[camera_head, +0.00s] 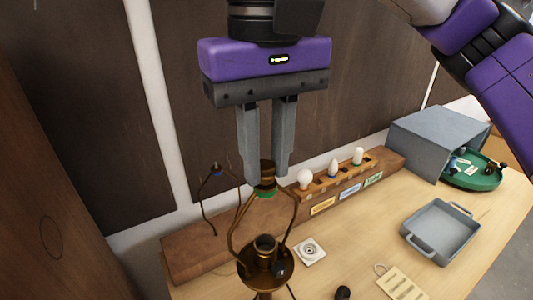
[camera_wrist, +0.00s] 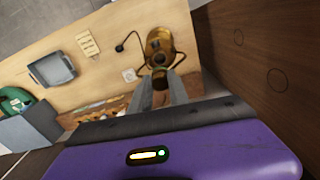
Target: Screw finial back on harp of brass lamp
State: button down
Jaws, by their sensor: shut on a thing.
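The brass lamp (camera_head: 262,272) stands upright on the wooden table in the lower middle of the head view, with its harp (camera_head: 233,232) rising in a loop above the socket. The brass finial (camera_head: 267,173) is at the top of the harp, above a green band (camera_head: 266,193). My gripper (camera_head: 266,181) points down over the lamp and is shut on the finial, one finger on each side. In the wrist view the lamp (camera_wrist: 160,42) lies beyond the fingertips, and the fingers partly hide the finial. Whether the finial touches the harp's top is hard to tell.
A second harp (camera_head: 205,212) with a blue band stands left on a wooden ledge. A bulb rack (camera_head: 340,181) is behind on the right. A grey tray (camera_head: 440,233), a grey box (camera_head: 428,135), a green dish (camera_head: 476,174) and a tag (camera_head: 402,286) lie right. A white socket plate (camera_head: 309,251) is beside the lamp.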

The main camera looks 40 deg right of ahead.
jog(key=shift+m, duration=1.4)
jog(key=c, duration=1.2)
grip_release()
jog(key=shift+o, duration=0.2)
jog(key=shift+r+b, duration=0.65)
jog(key=shift+r, duration=3.25)
